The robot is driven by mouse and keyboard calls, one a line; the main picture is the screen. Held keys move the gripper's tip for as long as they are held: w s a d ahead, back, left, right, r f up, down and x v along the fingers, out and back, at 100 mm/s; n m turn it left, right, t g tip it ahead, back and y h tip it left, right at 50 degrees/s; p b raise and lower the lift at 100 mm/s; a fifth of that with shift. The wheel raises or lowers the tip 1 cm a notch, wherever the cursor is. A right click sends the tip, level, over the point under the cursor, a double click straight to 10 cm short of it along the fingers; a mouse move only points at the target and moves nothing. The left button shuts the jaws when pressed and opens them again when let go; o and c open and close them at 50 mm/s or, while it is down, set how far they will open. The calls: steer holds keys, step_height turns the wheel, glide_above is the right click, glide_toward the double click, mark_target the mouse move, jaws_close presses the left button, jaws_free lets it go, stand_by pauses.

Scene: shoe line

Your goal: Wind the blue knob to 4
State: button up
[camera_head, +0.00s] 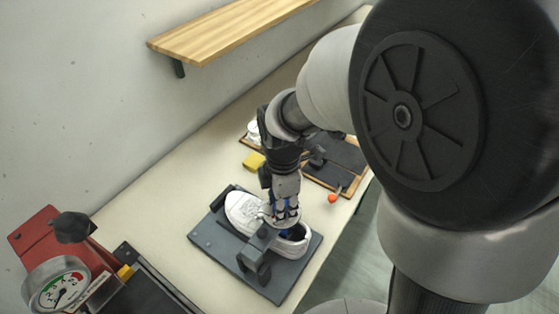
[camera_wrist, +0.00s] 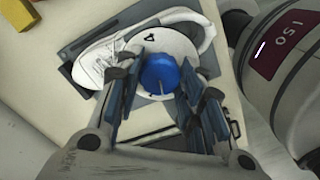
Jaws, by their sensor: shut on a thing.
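The blue knob (camera_wrist: 158,75) sits on a round pale dial (camera_wrist: 182,44) in the wrist view. A "4" is printed on the dial's upper part, and a thin dark line shows on the knob's lower side. My gripper (camera_wrist: 158,92) has one finger on each side of the knob and is shut on it. In the head view my gripper (camera_head: 284,220) points down over the grey fixture plate (camera_head: 212,238). There the knob cannot be made out behind the fingers. A white shoe (camera_head: 243,209) lies on the plate beside my gripper.
A dark clamp (camera_head: 256,262) stands at the plate's front. A yellow block (camera_head: 254,161) and a dark wood-edged tray (camera_head: 345,160) lie farther back. An orange ball (camera_head: 332,198) is near the bench edge. A red machine (camera_head: 40,240) with a gauge (camera_head: 58,287) is at lower left.

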steer(key=m+p, duration=0.1)
steer(key=m, duration=0.3)
steer(key=shift+m, duration=0.4)
steer(key=m+p, duration=0.1)
steer(key=m, duration=0.3)
steer(key=m+p, duration=0.1)
steer(key=m, duration=0.8)
steer(key=shift+m+p, duration=0.3)
steer(key=shift+p, duration=0.05)
steer(key=m, duration=0.3)
steer(key=shift+m, duration=0.3)
steer(key=m+p, duration=0.1)
steer(key=m, duration=0.8)
steer(key=shift+m, duration=1.8)
